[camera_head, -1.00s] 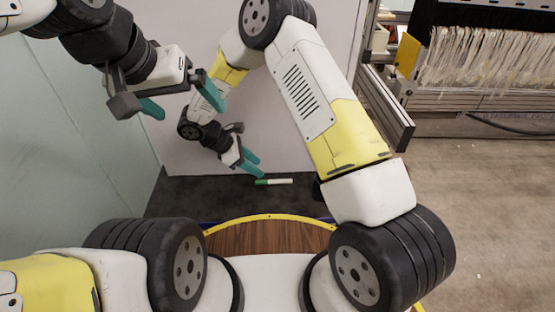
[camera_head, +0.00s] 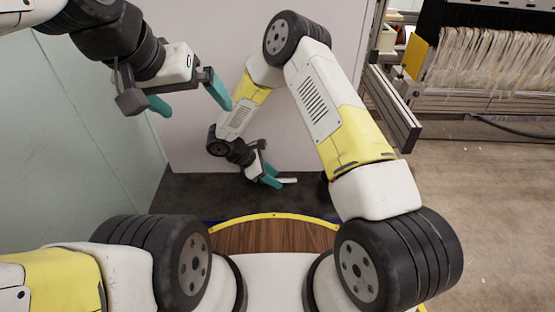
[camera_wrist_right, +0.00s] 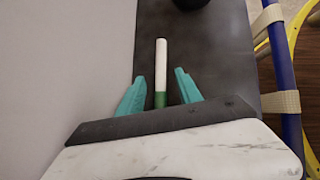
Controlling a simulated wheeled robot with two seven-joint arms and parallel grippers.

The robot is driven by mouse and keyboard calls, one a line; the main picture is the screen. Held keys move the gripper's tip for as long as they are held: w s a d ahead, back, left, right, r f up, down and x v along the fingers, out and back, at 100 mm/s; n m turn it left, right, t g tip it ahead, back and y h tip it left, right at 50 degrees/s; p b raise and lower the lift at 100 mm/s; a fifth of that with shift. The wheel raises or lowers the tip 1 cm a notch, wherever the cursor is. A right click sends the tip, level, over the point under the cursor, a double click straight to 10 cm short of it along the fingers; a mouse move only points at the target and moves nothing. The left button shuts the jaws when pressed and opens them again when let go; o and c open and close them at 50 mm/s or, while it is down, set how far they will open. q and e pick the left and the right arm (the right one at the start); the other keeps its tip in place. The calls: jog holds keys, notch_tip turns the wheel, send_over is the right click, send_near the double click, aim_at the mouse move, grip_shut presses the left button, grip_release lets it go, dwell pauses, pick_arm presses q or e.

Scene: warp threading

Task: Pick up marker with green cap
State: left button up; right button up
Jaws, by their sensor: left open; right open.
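The marker (camera_wrist_right: 161,66) is white with a green cap and lies on a dark surface (camera_wrist_right: 215,70). In the right wrist view its green cap (camera_wrist_right: 160,99) is at the near end, between the teal fingers of my right gripper (camera_wrist_right: 159,90), which is open with a gap on each side. In the head view only the white end of the marker (camera_head: 289,180) shows beside the right gripper (camera_head: 272,176); its cap is hidden. My left gripper (camera_head: 189,105) is open and empty, raised high at the upper left.
A pale wall panel (camera_head: 190,150) stands just behind the dark surface. A black round object (camera_wrist_right: 190,3) lies beyond the marker. A blue bar (camera_wrist_right: 285,75) with tan straps runs along the right. A loom with pale threads (camera_head: 490,60) stands at the upper right.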

grip_shut()
dwell(0.5)
